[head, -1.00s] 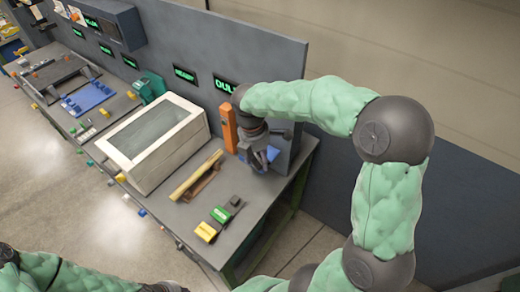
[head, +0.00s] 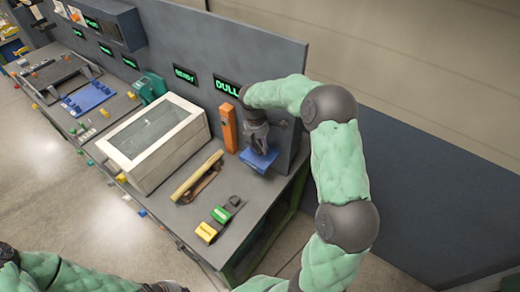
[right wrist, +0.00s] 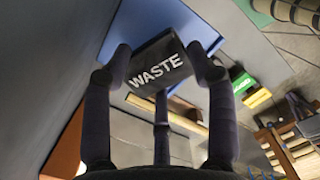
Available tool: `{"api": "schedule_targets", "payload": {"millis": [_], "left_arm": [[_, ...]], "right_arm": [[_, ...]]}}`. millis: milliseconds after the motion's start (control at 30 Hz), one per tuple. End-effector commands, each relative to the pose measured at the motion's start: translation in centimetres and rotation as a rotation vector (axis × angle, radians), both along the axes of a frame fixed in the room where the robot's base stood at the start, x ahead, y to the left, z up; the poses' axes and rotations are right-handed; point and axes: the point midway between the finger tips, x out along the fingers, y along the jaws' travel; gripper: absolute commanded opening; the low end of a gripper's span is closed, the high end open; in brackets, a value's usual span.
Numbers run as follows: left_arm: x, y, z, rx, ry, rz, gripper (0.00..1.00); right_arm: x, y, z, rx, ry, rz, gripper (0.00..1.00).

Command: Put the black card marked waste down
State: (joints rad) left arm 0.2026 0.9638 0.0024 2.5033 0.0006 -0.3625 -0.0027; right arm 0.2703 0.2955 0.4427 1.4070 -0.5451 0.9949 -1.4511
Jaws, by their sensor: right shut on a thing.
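The black card marked WASTE (right wrist: 157,66) is between the fingers of my right gripper (right wrist: 160,78) in the right wrist view, its white lettering facing the camera. In the head view my right gripper (head: 258,146) points down over a blue tray-like piece (head: 259,160) at the bench's right end. The blue surface also shows behind the card in the right wrist view (right wrist: 185,22). I cannot tell whether the card touches it. The card is not distinguishable in the head view. My left arm crosses the lower left; its fingers are out of frame.
An orange post (head: 228,129) stands close left of the right gripper, with the back panel (head: 215,50) behind. A wooden roller-like piece (head: 197,176), green (head: 220,214) and yellow (head: 206,232) blocks and a white glass-topped box (head: 152,143) are on the bench. Bare bench lies in front.

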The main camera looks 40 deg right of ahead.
Motion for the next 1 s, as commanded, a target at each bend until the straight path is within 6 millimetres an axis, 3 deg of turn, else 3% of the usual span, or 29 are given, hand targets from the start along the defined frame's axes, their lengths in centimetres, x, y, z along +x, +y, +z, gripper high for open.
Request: {"api": "schedule_targets", "payload": {"millis": [233, 633, 667, 733, 1000], "left_arm": [[0.0, 0.0, 0.1, 0.0, 0.0, 0.0, 0.0], [0.0, 0.0, -0.1, 0.0, 0.0, 0.0, 0.0], [0.0, 0.0, -0.1, 0.0, 0.0, 0.0, 0.0], [0.0, 0.0, 0.0, 0.0, 0.0, 0.0, 0.0], [0.0, 0.0, 0.0, 0.0, 0.0, 0.0, 0.0]], "right_arm": [[0.1, -0.2, -3.0, 0.0, 0.003, 0.0, 0.37], [0.2, -0.1, -3.7, 0.0, 0.001, 0.0, 0.36], [0.2, -0.1, -3.7, 0.0, 0.001, 0.0, 0.6], [0.2, -0.1, -3.6, 0.0, 0.001, 0.0, 0.8], [0.2, -0.1, -3.6, 0.0, 0.001, 0.0, 0.82]]}}
